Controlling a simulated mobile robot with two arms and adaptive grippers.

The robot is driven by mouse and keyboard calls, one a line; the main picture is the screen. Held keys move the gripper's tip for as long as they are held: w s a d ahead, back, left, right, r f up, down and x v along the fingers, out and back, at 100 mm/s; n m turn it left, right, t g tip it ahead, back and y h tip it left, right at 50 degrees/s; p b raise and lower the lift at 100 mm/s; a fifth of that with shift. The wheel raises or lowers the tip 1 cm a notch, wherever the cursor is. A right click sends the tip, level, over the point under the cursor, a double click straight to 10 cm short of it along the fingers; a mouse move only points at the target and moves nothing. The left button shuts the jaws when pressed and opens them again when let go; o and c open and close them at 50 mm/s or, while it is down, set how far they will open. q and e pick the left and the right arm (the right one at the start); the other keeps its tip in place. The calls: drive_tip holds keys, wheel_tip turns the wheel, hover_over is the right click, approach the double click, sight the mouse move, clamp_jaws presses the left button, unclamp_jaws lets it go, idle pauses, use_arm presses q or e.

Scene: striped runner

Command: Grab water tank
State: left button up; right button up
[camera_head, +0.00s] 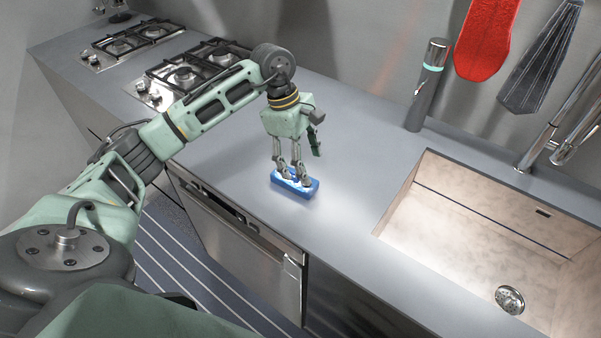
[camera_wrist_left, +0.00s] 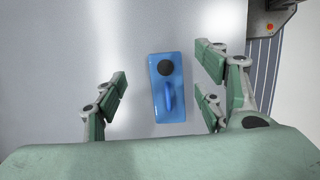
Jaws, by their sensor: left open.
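The water tank looks like a small blue block (camera_head: 308,190) lying on the grey counter, with a handle-like ridge and a round black cap on top. It also shows in the left wrist view as a blue body (camera_wrist_left: 161,112) between the finger pairs. My left gripper (camera_head: 293,178) points down over it, its fingers hiding part of its top. In the left wrist view the left gripper (camera_wrist_left: 163,95) is open, with a gap on both sides of the tank. My right gripper is in neither view.
A sink (camera_head: 470,220) is set into the counter (camera_head: 345,135) at the right, with a faucet (camera_head: 545,140) behind it. A grey cylinder (camera_head: 427,85) stands near the wall. Gas burners (camera_head: 185,75) are at the back left. A red mitt (camera_head: 485,40) hangs at the wall.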

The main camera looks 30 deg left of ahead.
sight(294, 173)
use_arm(q)
drive_tip(key=shift+g+y, duration=0.3)
drive_tip(key=shift+y, duration=0.4)
drive_tip(key=a, duration=0.4)
drive_tip(key=shift+s+r, duration=0.15)
drive_tip(key=shift+r, duration=0.1)
drive_tip(key=shift+s+a+f+p, duration=0.1)
drive_tip(key=shift+a+f+p, duration=0.05)
drive_tip(key=shift+f+p, duration=0.2)
drive_tip(key=f+p, duration=0.1)
drive_tip(key=f, duration=0.2)
drive_tip(key=d+f+p, duration=0.1)
drive_tip(key=f+p, duration=0.1)
drive_tip(key=f, duration=0.1)
drive_tip(key=shift+d+f, duration=0.2)
drive_tip(key=shift+f, duration=0.05)
drive_tip(key=shift+c, duration=0.5)
drive_tip(key=shift+c, duration=0.9)
drive_tip(key=c, duration=1)
